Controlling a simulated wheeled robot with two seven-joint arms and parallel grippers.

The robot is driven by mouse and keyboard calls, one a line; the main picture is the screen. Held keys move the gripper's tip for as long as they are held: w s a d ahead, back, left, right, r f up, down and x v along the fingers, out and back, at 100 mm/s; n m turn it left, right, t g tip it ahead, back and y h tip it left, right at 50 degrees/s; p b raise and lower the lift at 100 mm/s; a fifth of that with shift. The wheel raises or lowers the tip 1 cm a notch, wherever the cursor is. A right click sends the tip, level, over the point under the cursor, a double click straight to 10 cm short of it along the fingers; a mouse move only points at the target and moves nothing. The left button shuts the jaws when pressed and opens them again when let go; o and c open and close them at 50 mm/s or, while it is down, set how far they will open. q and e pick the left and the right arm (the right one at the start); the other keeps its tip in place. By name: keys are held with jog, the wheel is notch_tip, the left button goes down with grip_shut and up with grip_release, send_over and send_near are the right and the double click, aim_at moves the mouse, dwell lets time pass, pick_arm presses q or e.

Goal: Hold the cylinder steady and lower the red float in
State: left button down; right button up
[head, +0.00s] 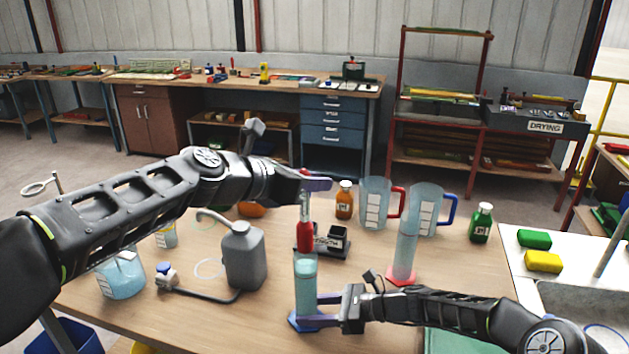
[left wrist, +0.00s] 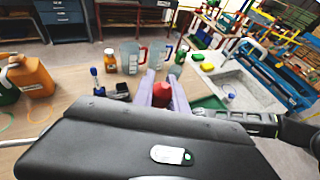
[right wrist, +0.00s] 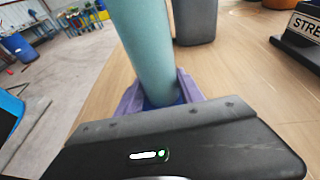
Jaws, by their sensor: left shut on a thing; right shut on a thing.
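The red float (head: 304,236) hangs upright by its thin stem from my left gripper (head: 312,184), which is shut on it. In the left wrist view the float (left wrist: 162,95) shows between the purple fingers. The float's lower end is at or just above the mouth of the cylinder (head: 305,282); I cannot tell whether it touches. The cylinder stands upright on a blue base, with bluish liquid inside. My right gripper (head: 318,310) is shut around its lower part, just above the base. The right wrist view shows the cylinder (right wrist: 146,45) between the fingers.
A second cylinder with a red base (head: 404,255) stands to the right. Behind are two jugs (head: 374,205) and an amber bottle (head: 344,200). A dark labelled holder (head: 334,243) is close behind the float. A grey can (head: 245,258) stands left. A sink is at far right.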

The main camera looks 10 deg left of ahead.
pick_arm(q)
jog(key=shift+f, duration=0.1)
dwell(0.3)
notch_tip(320, 180, down, 13)
jog(key=shift+f, duration=0.15)
dwell(1.9)
jog(key=c, duration=1.3)
grip_release()
jog(key=shift+o, duration=0.2)
jog(key=shift+s, duration=0.1)
jog(key=v, duration=1.2)
